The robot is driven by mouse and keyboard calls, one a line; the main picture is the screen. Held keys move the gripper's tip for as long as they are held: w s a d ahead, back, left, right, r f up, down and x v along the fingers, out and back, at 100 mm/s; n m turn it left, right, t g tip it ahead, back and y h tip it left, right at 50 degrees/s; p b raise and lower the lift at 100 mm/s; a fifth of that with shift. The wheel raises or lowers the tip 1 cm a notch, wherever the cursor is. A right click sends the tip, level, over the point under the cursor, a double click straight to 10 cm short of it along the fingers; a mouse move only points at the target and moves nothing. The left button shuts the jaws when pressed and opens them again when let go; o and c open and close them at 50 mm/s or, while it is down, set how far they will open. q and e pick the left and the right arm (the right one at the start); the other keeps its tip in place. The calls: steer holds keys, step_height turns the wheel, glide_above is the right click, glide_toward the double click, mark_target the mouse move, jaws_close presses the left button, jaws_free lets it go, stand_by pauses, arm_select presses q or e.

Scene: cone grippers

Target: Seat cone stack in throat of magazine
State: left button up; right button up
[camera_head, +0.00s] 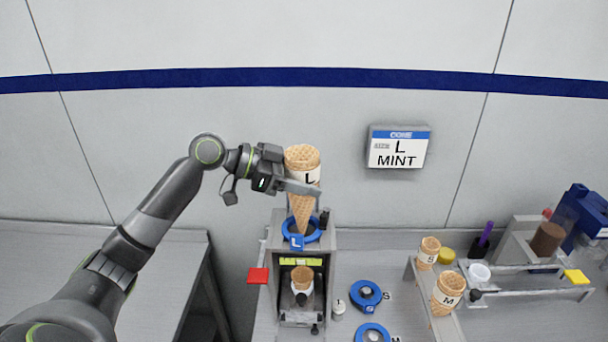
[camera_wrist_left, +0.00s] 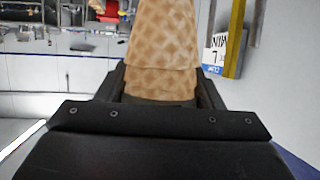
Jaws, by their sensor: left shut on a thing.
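A tall cone stack (camera_head: 303,160) with an L label stands upright, tip down, above the grey magazine (camera_head: 331,243). My left gripper (camera_head: 305,187) is shut on the stack, around its upper part. The stack's tip reaches down at the blue L ring (camera_head: 315,234) on top of the magazine; whether it touches the throat is hard to tell. The waffle stack also fills the middle of the left wrist view (camera_wrist_left: 162,60), between the fingers. A small cone (camera_head: 302,277) shows inside the magazine's open front. My right gripper is not in view.
A wall sign (camera_head: 398,147) reads L MINT. Blue S ring (camera_head: 366,294) and another blue ring (camera_head: 371,334) lie right of the magazine. Cone stacks marked S (camera_head: 428,252) and M (camera_head: 447,294) stand in a rack. A red tab (camera_head: 258,276) sticks out left.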

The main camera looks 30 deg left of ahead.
mark_target(304, 214)
arm_select(q)
steer(key=shift+f+b, duration=3.15)
steer(key=shift+f, duration=1.6)
steer(key=o, duration=0.7)
steer(key=shift+o, duration=0.7)
steer(key=shift+w, duration=0.1)
steer(key=shift+a, duration=0.1)
